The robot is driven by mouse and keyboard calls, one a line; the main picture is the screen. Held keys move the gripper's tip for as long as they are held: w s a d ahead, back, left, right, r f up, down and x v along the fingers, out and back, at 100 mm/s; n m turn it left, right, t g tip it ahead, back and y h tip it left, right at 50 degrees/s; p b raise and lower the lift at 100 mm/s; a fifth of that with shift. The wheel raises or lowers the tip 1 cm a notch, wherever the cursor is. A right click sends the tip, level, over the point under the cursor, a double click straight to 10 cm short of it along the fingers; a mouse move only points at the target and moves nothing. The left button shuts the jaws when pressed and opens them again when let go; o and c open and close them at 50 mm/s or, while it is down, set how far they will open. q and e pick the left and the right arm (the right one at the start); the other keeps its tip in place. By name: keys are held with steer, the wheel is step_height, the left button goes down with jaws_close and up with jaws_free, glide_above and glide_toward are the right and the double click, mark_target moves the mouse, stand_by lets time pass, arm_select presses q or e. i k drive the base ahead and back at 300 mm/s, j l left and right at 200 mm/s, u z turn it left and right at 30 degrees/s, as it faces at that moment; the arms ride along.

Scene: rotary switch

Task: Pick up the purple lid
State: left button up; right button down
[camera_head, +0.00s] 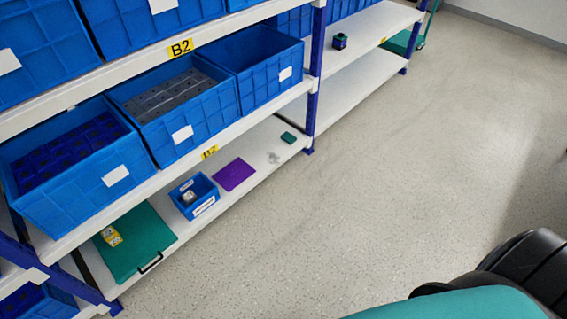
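The purple lid (234,174) is a flat purple sheet lying on the bottom white shelf, to the right of a small blue box. Nothing covers it and nothing touches it. Neither of my grippers shows in the head view, so their state and their distance from the lid are hidden.
The small blue box (194,196) holds a small light object. A green board (138,243) with a black handle and a yellow item lies left. A small dark green block (288,138) is farther right. Large blue bins (178,108) stand on the shelf above. The floor (400,170) is clear.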

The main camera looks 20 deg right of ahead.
mark_target(232, 176)
steer(key=z, duration=0.3)
steer(key=l+u, duration=0.1)
steer(key=u, duration=0.3)
steer(key=i+l+u, duration=0.1)
steer(key=u, duration=0.35)
steer(key=l+u, duration=0.15)
steer(key=u, duration=0.25)
steer(key=l+u, duration=0.3)
steer(key=l, duration=0.5)
steer(key=l+u, duration=0.35)
steer(key=l, duration=0.45)
steer(key=k+l+u, duration=0.1)
steer(key=l+u, duration=0.2)
steer(key=l, duration=0.45)
